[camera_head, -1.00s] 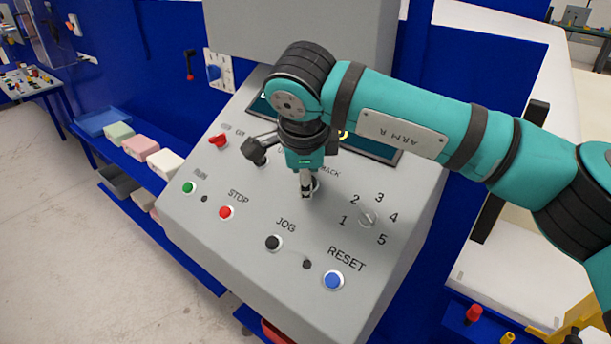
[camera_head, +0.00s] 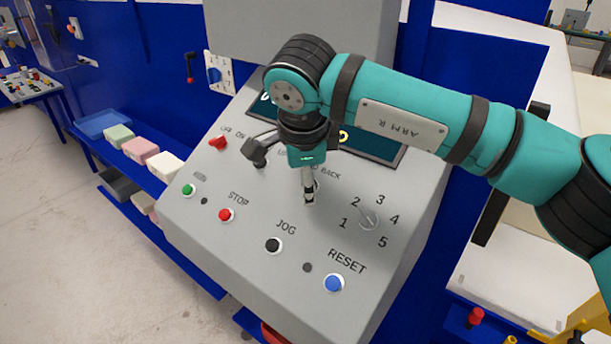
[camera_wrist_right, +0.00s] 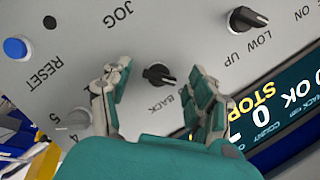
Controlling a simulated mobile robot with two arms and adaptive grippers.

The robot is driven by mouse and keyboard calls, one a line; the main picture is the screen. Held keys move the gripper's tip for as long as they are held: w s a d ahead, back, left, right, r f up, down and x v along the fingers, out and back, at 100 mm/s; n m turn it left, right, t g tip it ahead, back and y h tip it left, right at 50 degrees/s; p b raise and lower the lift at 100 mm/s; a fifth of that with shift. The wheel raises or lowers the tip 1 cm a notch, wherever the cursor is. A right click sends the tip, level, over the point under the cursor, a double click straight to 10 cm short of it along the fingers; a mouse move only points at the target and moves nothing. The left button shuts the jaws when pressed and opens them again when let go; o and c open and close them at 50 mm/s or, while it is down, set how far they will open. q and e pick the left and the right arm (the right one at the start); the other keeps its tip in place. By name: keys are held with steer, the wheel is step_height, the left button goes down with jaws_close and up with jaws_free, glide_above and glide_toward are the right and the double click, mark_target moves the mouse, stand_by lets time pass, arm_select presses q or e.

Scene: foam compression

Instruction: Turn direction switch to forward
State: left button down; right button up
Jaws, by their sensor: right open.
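The direction switch (camera_wrist_right: 158,74) is a small black knob on the sloped grey panel, beside the word BACK. In the right wrist view it lies between the two fingers of my right gripper (camera_wrist_right: 160,88), with space on both sides. The fingers are open and do not appear to grip the knob. In the head view my right gripper (camera_head: 308,193) reaches down over the middle of the panel (camera_head: 205,245) and largely hides the switch. My left gripper is not in view.
Around it are a LOW/UP knob (camera_wrist_right: 248,18), a numbered selector (camera_head: 368,219), a black JOG button (camera_head: 273,245), a blue RESET button (camera_head: 334,282), a red STOP button (camera_head: 226,215) and a display (camera_head: 376,146) reading STOP. The lower panel is clear of loose objects.

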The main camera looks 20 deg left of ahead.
steer(key=v, duration=1.1)
steer(key=shift+r, duration=0.3)
steer(key=shift+s, duration=0.15)
